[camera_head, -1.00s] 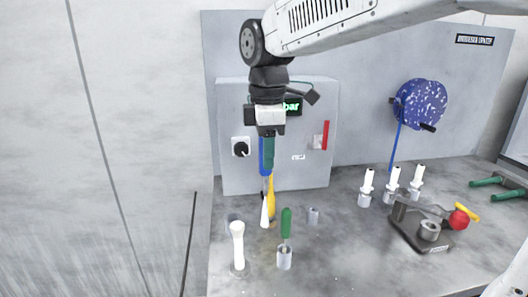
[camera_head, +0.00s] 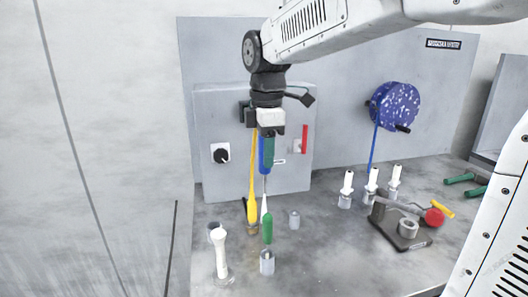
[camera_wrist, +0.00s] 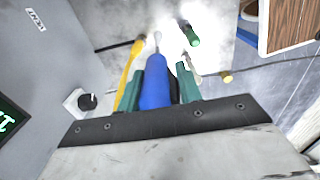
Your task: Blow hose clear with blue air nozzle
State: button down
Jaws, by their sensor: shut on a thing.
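My gripper (camera_head: 267,140) is shut on the blue handle (camera_head: 266,158) of the air nozzle and holds it tip down above the bench. In the wrist view the blue handle (camera_wrist: 155,88) lies between the green fingers (camera_wrist: 160,90), its thin shaft pointing away to a pale tip. In the head view a white tapered part (camera_head: 264,207) lines up below the shaft, just above and overlapping a green-handled tool (camera_head: 267,230). A blue hose (camera_head: 373,150) hangs from a speckled blue reel (camera_head: 396,106) at the back right, apart from my gripper.
A yellow-handled tool (camera_head: 252,190) stands close left of the nozzle. A white-handled tool (camera_head: 220,255) and metal cups (camera_head: 267,263) are in front. A grey box (camera_head: 215,120) with a knob stands behind. White-topped pieces (camera_head: 347,183) and a clamp fixture (camera_head: 405,228) are to the right.

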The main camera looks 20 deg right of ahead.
jog(key=shift+w+d, duration=2.2)
jog(key=shift+d, duration=3.95)
jog(key=shift+f, duration=8.7)
jog(key=c, duration=0.9)
grip_release()
jog(key=shift+a, duration=0.1)
